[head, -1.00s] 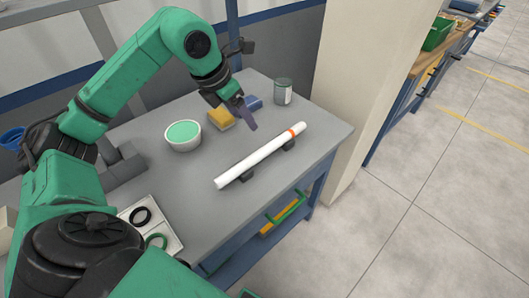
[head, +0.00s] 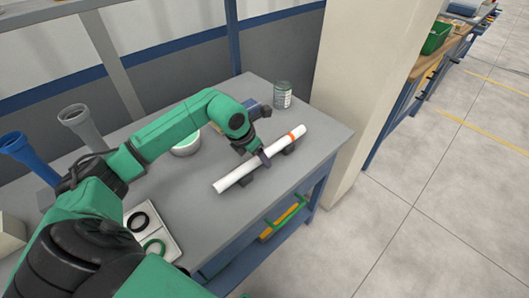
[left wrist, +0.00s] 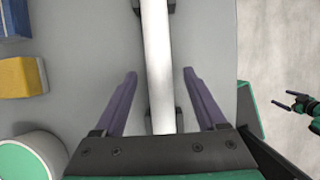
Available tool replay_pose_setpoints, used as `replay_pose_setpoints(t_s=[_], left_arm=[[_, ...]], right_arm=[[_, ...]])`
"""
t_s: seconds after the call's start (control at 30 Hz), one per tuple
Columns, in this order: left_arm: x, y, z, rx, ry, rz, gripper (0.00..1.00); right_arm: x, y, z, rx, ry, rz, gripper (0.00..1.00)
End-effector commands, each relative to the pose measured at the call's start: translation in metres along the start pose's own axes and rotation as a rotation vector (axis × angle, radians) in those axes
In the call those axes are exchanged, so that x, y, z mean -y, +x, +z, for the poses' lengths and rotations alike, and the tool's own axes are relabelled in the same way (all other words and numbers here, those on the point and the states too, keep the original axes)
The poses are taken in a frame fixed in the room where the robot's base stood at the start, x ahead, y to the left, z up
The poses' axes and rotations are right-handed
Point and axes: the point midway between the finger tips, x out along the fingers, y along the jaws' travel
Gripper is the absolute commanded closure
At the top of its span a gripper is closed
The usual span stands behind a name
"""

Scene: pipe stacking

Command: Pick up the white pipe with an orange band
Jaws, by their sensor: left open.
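The white pipe (head: 232,179) with an orange band near its far right end lies slantwise on dark supports on the grey table. In the left wrist view the pipe (left wrist: 158,60) runs lengthwise between my left fingers, and its band is out of view. My left gripper (head: 264,158) is over the middle of the pipe. It is open, with one finger on each side and a gap to the pipe in the left wrist view (left wrist: 159,72). My right gripper (left wrist: 281,97) shows small at the right edge of that view, fingers apart, away from the pipe.
A pale bowl with green inside (head: 186,148) is partly behind my left arm. A grey can (head: 283,95) stands at the back. A white tray with rings (head: 165,227) lies at the front left. A yellow block (left wrist: 22,77) and blue block (left wrist: 15,18) are left of the pipe.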

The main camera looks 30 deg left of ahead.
Motion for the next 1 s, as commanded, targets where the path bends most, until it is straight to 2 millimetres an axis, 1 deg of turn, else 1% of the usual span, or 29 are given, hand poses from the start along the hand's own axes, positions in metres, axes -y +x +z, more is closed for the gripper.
replay_pose_setpoints(t_s=[0.07,0.2,0.27,0.3,0.4,0.67,0.77,0.87,0.97,1.0], left_arm=[[0.0,0.003,0.0,0.0,-0.001,-0.001,0.27],[0.0,0.003,0.0,0.0,0.0,0.0,0.27],[0.0,0.003,0.0,0.0,0.0,0.0,0.49],[0.0,0.003,0.0,0.0,0.0,0.0,0.65],[0.0,0.003,0.0,0.0,0.0,0.0,1.0],[0.0,0.002,0.001,0.001,0.0,0.0,1.0],[-0.001,-0.002,0.003,0.003,0.0,0.001,1.0],[-0.001,-0.011,0.007,0.004,0.001,0.002,1.0],[-0.001,-0.031,0.015,0.007,0.001,0.004,1.0],[-0.001,-0.042,0.021,0.009,0.0,0.003,1.0]], right_arm=[[0.0,-0.001,0.001,0.002,0.0,0.0,0.0],[-0.001,0.0,0.002,0.003,-0.002,0.001,0.0],[-0.002,0.0,0.002,0.004,-0.002,0.002,0.0],[-0.002,0.0,0.002,0.004,-0.002,0.003,0.0],[-0.004,0.0,0.003,0.005,-0.003,0.005,0.0],[-0.005,0.0,0.003,0.006,-0.004,0.007,0.0],[-0.005,0.0,0.003,0.005,-0.004,0.007,0.0],[-0.005,0.002,0.003,0.005,-0.004,0.007,0.0],[-0.005,0.005,0.003,0.005,-0.004,0.007,0.0],[-0.005,0.006,0.003,0.005,-0.004,0.007,0.0]])
